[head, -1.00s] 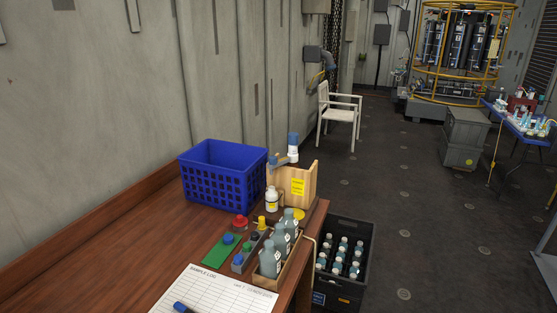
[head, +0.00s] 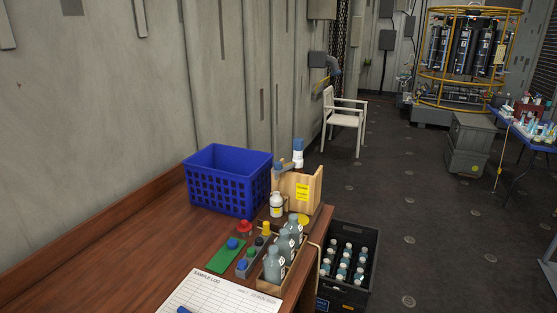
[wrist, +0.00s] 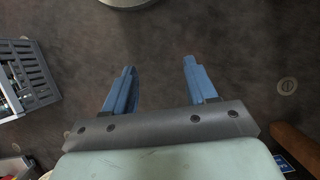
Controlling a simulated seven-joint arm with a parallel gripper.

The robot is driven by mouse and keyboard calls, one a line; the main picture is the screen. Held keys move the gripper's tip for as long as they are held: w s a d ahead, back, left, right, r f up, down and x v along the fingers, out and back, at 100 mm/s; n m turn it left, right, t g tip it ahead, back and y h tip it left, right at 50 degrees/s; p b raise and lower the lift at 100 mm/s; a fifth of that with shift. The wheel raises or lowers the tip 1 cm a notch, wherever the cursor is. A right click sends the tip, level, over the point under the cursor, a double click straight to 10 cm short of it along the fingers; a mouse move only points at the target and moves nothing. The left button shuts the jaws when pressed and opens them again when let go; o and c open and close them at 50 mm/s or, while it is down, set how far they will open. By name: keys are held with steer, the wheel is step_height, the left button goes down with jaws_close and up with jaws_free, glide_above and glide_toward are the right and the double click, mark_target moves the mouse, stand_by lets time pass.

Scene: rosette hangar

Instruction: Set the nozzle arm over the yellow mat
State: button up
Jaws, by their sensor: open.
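A wooden stand (head: 306,186) with a yellow label stands at the far right corner of the brown desk. A blue-and-white upright cylinder (head: 298,153) rises at its top. What looks like the nozzle arm (head: 281,167), a short grey-blue bar, reaches left from it, above a white bottle (head: 276,205). A small yellow round patch, likely the yellow mat (head: 303,220), lies on the desk in front of the stand, partly hidden by bottles. My gripper (wrist: 159,66) is open and empty over dark floor in the wrist view. It does not show in the head view.
A blue basket (head: 228,180) stands left of the stand. A wooden rack (head: 291,273) of grey bottles, a box with coloured knobs (head: 243,268) and a sample log sheet (head: 220,297) crowd the desk front. A black bottle crate (head: 324,304) is on the floor beside the desk.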

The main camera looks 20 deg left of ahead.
steer(key=w+a+r+m+t, duration=0.1)
steer(key=w+a+r, duration=0.2)
steer(key=w+r, duration=0.35)
steer(key=w+a+r, duration=0.3)
steer(key=w+r, duration=0.1)
steer(key=w, duration=0.6)
steer(key=w+a+r+m+t, duration=0.1)
steer(key=w+a+r, duration=0.2)
steer(key=w+r, duration=0.45)
steer(key=w+a+r, duration=0.4)
steer(key=w+r, duration=0.2)
steer(key=r, duration=0.3)
steer(key=w+a+r+m+t, duration=0.1)
steer(key=w+a+r, duration=0.4)
steer(key=r, duration=0.4)
steer(key=w+a+r, duration=0.3)
steer(key=w+r, duration=0.4)
steer(key=r, duration=0.1)
step_height(320, 180, up, 33)
steer(key=m+t, duration=0.2)
glide_above(278, 162)
step_height(278, 162, down, 13)
steer(key=shift+s+d+r, duration=0.1)
steer(key=shift+s+d, duration=0.05)
